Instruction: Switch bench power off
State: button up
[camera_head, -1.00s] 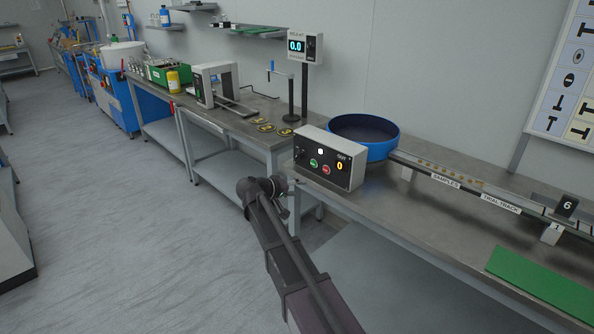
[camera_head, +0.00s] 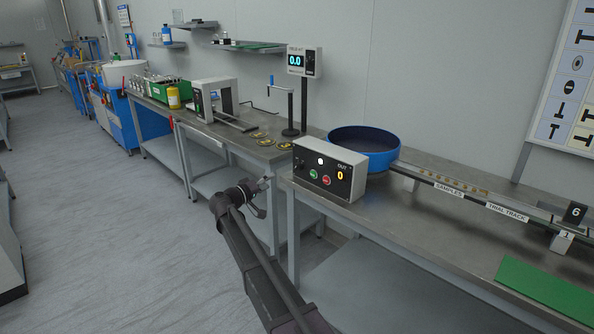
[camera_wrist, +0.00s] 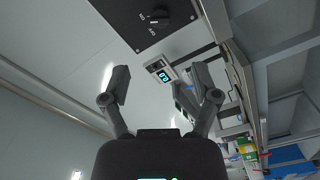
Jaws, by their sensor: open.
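The grey control box (camera_head: 345,160) stands on the near left end of the steel bench in the head view. Its black front panel has a dark knob (camera_head: 299,163) at the left, a green and a red button, a white light and a yellow "0" display. In the wrist view the panel's knob (camera_wrist: 158,16) shows beside ON and OFF lettering; I cannot tell which one it points to. My gripper (camera_head: 263,198) is open and empty, left of the box and apart from it. Its spread fingers also show in the wrist view (camera_wrist: 160,84).
A blue bowl (camera_head: 362,150) sits behind the box, with the track (camera_head: 470,195) running right from it. A post with a "0.0" display (camera_head: 303,62) stands behind. A green mat (camera_head: 545,288) lies at front right. The floor at left is clear.

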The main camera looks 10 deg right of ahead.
aim_at(295, 169)
jog(key=x, duration=1.3)
jog(key=shift+w+d, duration=0.2)
jog(key=shift+d, duration=0.05)
